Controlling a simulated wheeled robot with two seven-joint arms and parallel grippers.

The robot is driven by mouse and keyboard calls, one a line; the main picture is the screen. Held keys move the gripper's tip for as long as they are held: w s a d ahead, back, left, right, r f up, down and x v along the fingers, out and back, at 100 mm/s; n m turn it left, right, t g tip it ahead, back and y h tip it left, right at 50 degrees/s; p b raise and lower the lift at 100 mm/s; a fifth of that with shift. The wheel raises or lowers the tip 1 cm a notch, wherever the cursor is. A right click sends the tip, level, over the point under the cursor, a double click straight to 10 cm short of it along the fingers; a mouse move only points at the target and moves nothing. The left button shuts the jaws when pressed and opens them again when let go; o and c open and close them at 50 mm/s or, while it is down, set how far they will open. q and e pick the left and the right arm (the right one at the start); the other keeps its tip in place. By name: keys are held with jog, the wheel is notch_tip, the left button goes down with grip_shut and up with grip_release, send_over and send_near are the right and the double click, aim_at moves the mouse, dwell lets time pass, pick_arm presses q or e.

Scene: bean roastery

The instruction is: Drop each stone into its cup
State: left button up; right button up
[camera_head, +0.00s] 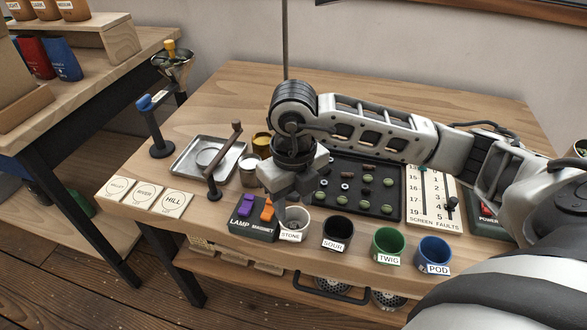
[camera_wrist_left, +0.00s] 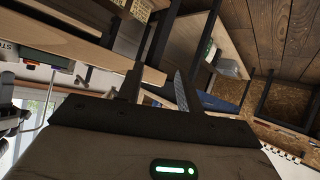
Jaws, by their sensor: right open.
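A pale cup labelled STONE (camera_head: 304,225) stands at the table's front edge, with small greyish pieces visible inside. My right gripper (camera_head: 281,212) is open, pointing down just above and behind this cup's left side; I see nothing between its fingers. A black tray (camera_head: 396,208) behind the cups holds several green, brown and pale pieces in rows; my right arm hides its far left part. Which pale pieces are stones is too small to tell. My left gripper (camera_wrist_left: 158,88) shows only in the left wrist view, fingers apart and empty, away from the tray.
Cups labelled SOUR (camera_head: 338,233), TWIG (camera_head: 388,244) and POD (camera_head: 433,253) stand right of the STONE cup. A dark switch box (camera_head: 252,228) is to its left. A slider board (camera_head: 432,205) is at right.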

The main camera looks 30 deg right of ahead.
notch_tip(320, 180, up, 15)
jog(key=p, duration=0.2)
jog(key=shift+r, duration=0.15)
dwell(0.3)
